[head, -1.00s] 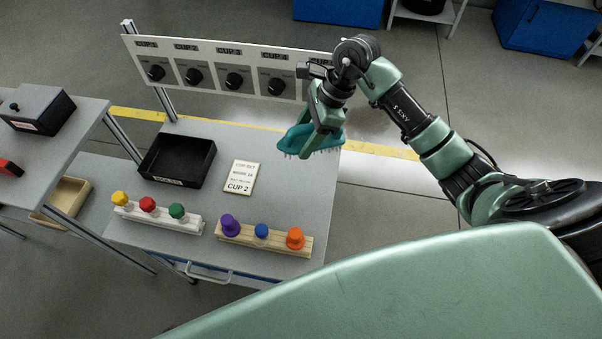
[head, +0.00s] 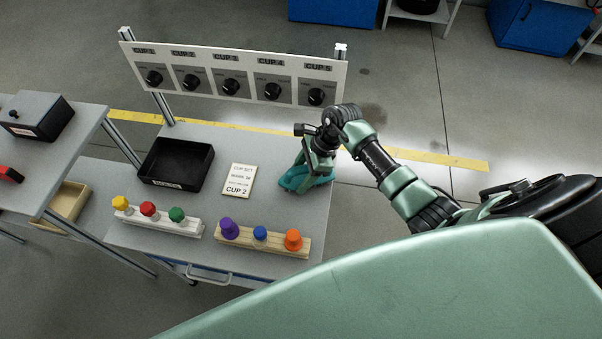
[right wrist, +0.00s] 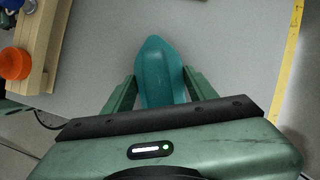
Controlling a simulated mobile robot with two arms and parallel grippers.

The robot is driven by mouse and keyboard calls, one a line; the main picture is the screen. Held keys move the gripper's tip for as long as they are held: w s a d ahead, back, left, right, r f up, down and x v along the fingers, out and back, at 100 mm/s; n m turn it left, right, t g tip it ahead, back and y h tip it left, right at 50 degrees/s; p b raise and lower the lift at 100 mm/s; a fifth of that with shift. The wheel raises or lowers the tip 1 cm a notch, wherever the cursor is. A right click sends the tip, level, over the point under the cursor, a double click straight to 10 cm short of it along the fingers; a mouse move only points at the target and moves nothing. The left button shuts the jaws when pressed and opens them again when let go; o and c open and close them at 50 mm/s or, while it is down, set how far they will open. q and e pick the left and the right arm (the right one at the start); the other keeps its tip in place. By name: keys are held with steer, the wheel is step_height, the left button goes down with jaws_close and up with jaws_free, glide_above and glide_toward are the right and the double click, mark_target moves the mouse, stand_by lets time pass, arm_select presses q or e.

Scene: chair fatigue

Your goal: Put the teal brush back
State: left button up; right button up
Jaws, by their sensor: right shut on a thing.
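The teal brush (head: 296,181) is at the right part of the grey table, low at its surface; I cannot tell whether it touches the top. My right gripper (head: 309,172) is over it and shut on it. In the right wrist view the teal brush (right wrist: 161,72) lies between the two green fingers of my right gripper (right wrist: 160,90), with its pointed end beyond them. Its bristles are hidden underneath. My left gripper is not in view.
A CUP 2 card (head: 239,180) and a black tray (head: 202,170) lie left of the brush. A dial panel (head: 210,65) stands behind. A side table (head: 60,160) is at left.

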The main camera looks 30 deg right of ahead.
steer(key=shift+f, duration=0.15)
steer(key=o, duration=1.3)
steer(key=shift+r, duration=0.3)
steer(key=b+v, duration=0.1)
steer(key=v, duration=0.9)
steer(key=shift+d+r, duration=0.1)
steer(key=shift+d, duration=0.1)
steer(key=shift+s+d+r, duration=0.1)
steer(key=shift+d+r, duration=0.1)
steer(key=shift+r, duration=0.5)
steer(key=shift+d, duration=0.1)
